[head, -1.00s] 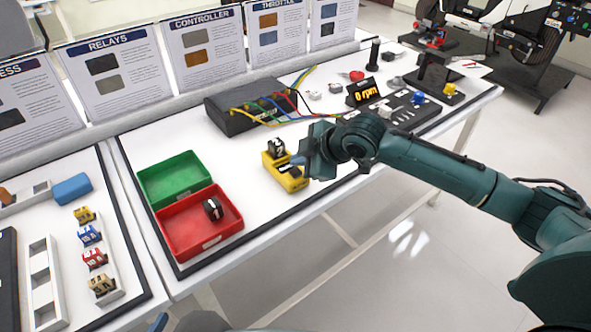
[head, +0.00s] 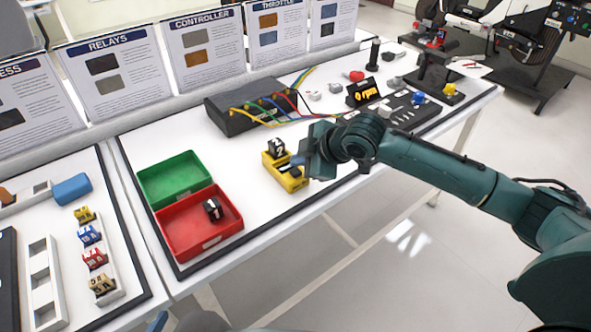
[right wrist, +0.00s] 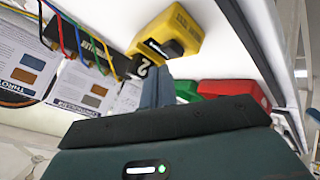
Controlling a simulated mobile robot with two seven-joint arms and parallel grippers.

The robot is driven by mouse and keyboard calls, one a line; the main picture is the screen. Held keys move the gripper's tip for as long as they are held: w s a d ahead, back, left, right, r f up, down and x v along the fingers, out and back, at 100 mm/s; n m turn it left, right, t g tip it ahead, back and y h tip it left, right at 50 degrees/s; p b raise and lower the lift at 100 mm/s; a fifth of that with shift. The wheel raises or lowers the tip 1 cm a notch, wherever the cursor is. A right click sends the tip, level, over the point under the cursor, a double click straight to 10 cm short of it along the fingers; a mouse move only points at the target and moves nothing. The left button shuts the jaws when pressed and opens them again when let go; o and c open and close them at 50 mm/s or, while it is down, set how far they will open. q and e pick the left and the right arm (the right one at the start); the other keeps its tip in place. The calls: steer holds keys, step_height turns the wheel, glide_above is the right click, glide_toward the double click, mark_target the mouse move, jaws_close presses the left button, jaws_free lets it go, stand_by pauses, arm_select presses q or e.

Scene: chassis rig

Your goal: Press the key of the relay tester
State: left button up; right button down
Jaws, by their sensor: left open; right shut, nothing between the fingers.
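The yellow relay tester (head: 290,181) stands on the table near its front edge. A black relay (head: 277,147) with a white mark sits upright at its far end. In the right wrist view the tester (right wrist: 178,28) shows a dark part (right wrist: 174,48) beside a white bar, perhaps the key. My right gripper (head: 296,160) is shut and empty, its blue fingertips (right wrist: 155,84) close beside the tester and relay. I cannot tell whether they touch. Only a blue tip of my left gripper (head: 158,321) shows at the bottom edge; it is open.
A green bin (head: 174,179) and a red bin (head: 188,240) holding a black relay (head: 213,209) stand left of the tester. A dark box (head: 233,116) with coloured wires stands behind. Several coloured relays stand in a rack at the left. Table is clear around the tester.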

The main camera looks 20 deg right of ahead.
steer(key=shift+f, duration=0.15)
stand_by(0.3)
steer(key=shift+f, duration=0.3)
steer(key=shift+f, duration=0.5)
stand_by(0.7)
steer(key=shift+r+p, duration=0.95)
steer(key=shift+p, duration=0.5)
